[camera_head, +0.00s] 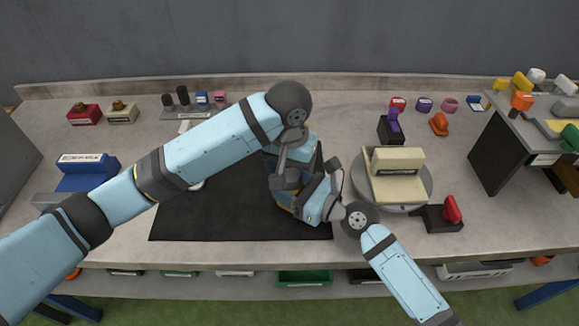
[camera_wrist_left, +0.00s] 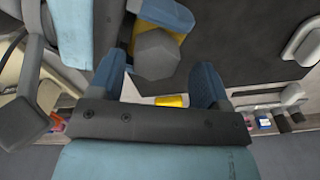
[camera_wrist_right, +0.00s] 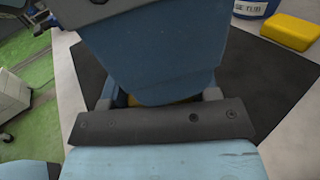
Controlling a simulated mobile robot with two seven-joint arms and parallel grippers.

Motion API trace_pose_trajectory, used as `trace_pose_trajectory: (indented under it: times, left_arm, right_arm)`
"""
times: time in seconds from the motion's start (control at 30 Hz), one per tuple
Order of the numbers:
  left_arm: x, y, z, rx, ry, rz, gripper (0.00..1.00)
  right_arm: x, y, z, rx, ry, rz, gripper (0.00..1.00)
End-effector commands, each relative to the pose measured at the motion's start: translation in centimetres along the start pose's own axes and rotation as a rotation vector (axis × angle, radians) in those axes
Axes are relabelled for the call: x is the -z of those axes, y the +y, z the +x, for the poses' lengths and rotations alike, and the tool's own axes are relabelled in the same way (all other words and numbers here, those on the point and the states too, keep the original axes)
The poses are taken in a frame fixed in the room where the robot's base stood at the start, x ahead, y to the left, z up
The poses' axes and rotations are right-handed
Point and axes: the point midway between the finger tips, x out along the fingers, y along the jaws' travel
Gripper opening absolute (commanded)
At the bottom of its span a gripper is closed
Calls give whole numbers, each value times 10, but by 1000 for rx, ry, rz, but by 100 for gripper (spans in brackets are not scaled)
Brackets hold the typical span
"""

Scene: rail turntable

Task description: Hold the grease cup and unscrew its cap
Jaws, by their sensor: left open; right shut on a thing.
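The grease cup shows in the left wrist view as a yellow body (camera_wrist_left: 147,28) with a grey six-sided cap (camera_wrist_left: 156,53). A blue finger of my right gripper (camera_wrist_right: 158,97) covers part of the body. That gripper is shut on the cup above the black mat; only a sliver of yellow (camera_wrist_right: 121,99) shows between its fingers. My left gripper (camera_wrist_left: 160,64) is open, with one finger on each side of the cap as seen from its wrist; I cannot tell whether they touch it. In the head view the two grippers crowd together and hide the cup.
The black mat (camera_head: 210,223) is mostly bare. A cream block (camera_head: 398,183) stands on a round turntable (camera_head: 424,197) at right. A blue labelled holder (camera_head: 85,180) is at left. A yellow block (camera_wrist_right: 290,32) lies beyond the mat. A raised dark stand (camera_head: 495,155) is far right.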

Motion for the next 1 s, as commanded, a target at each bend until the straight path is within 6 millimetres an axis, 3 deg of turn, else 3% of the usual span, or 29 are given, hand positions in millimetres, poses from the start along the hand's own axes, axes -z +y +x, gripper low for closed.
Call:
trace_pose_trajectory:
  times: [0.03,0.7,1.0]
  left_arm:
    - [-4,0,16,11,-25,-6,85]
    - [-3,3,-42,5,-21,1,85]
    - [-3,2,-47,5,-21,2,85]
  right_arm:
    - [-22,6,5,-12,-42,-10,12]
    - [-19,4,3,-8,-33,-12,12]
    - [-17,4,2,-7,-29,-11,12]
